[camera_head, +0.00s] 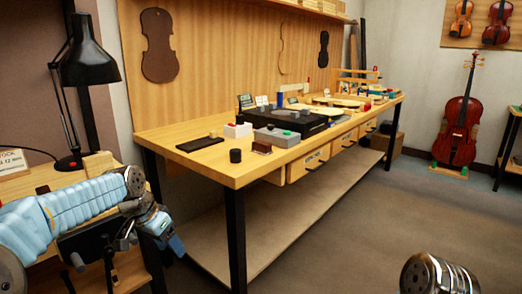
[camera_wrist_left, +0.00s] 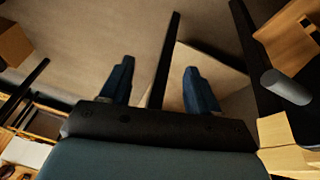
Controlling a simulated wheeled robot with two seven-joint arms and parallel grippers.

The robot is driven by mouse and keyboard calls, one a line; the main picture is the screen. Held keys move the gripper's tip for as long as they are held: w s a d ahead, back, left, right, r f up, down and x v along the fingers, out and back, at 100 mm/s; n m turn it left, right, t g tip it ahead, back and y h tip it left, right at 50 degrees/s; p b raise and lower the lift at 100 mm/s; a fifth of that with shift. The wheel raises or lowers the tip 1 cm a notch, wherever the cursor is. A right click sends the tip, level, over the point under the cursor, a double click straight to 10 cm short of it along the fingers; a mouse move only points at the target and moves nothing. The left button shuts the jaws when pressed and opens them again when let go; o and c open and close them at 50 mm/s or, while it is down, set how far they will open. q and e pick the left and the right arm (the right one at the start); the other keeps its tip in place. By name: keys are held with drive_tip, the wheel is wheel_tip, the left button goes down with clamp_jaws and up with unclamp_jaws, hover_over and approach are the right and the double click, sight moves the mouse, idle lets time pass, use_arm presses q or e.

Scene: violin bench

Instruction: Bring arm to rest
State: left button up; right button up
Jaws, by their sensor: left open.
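My left arm (camera_head: 75,210) comes in from the left, bent low over the side table (camera_head: 45,180). My left gripper (camera_head: 172,242) points down and to the right, in front of the left end of the long workbench and below its top. In the left wrist view its two blue fingers (camera_wrist_left: 158,85) stand apart with nothing between them, so it is open and empty. A rounded metal part (camera_head: 438,275) at the bottom right looks like part of my right arm. My right gripper is not in view.
The long workbench (camera_head: 225,168) has a black leg (camera_head: 236,240) close to my left gripper and a lower shelf (camera_head: 270,225). A black lamp (camera_head: 88,65) stands on the side table. A cello (camera_head: 458,130) stands at the back right. The floor (camera_head: 345,235) right of the bench is clear.

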use_arm(q)
drive_tip(key=s+d+f+n+g, duration=0.1)
drive_tip(key=s+d+f+n, duration=0.2)
drive_tip(key=f, duration=1)
drive_tip(key=s+d+f, duration=0.2)
drive_tip(key=d+f, duration=0.2)
drive_tip(key=f, duration=0.9)
drive_tip(key=s+d+f+n, duration=0.2)
drive_tip(key=s+f, duration=0.5)
drive_tip(key=s, duration=0.2)
drive_tip(key=s+d+f+n+h, duration=0.1)
drive_tip(key=s+d+f, duration=0.2)
drive_tip(key=s+f, duration=0.3)
drive_tip(key=s, duration=0.4)
drive_tip(key=shift+s+d+f+n+g, duration=0.15)
drive_tip(key=shift+d+f+n+g, duration=0.1)
drive_tip(key=shift+f+n+g, duration=0.15)
